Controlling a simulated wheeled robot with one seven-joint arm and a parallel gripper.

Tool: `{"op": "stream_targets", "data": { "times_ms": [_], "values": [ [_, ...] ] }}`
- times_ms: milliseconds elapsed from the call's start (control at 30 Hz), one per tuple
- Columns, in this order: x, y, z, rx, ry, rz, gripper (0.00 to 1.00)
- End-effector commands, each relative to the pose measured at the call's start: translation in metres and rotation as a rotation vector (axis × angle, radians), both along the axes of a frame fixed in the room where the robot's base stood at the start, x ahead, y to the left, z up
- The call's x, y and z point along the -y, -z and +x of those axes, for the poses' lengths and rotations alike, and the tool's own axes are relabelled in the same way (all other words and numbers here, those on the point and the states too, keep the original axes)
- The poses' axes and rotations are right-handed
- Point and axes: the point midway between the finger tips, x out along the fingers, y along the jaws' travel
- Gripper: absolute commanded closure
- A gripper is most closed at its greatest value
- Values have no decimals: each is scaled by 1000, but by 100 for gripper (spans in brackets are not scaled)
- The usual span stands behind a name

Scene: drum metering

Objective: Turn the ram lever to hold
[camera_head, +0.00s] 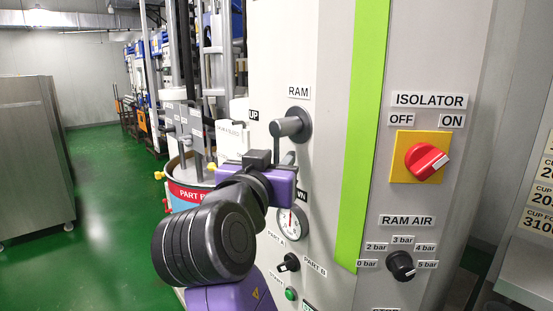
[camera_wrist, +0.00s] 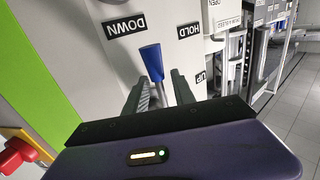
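The ram lever (camera_wrist: 152,62) has a blue grip, seen in the wrist view between the two fingers of my gripper (camera_wrist: 160,78). The fingers are open, with a gap to the lever visible on at least the right side. The grip's end points between the DOWN label (camera_wrist: 125,25) and the HOLD label (camera_wrist: 188,30), nearer DOWN. The UP label (camera_wrist: 200,77) is lower right. In the head view the lever's grey hub (camera_head: 294,124) shows under the RAM label (camera_head: 298,92). My gripper (camera_head: 268,182) is below it and hides the blue grip and HOLD label.
On the cabinet are a red isolator switch (camera_head: 424,161) on yellow, a black RAM AIR knob (camera_head: 401,265), a round gauge (camera_head: 292,223) and a Part A/Part B selector (camera_head: 289,262). A drum (camera_head: 188,193) stands behind my arm.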

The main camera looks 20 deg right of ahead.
Motion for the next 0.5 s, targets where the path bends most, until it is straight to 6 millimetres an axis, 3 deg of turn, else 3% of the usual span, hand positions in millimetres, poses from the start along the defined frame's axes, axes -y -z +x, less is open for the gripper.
{"op": "stream_targets", "data": {
  "times_ms": [33, 200, 500],
  "values": [
    [0, 0, 0, 0, 0, 0, 69],
    [0, 0, 0, 0, 0, 0, 100],
    [0, 2, 0, -4, 1, 1, 100]
  ]
}}
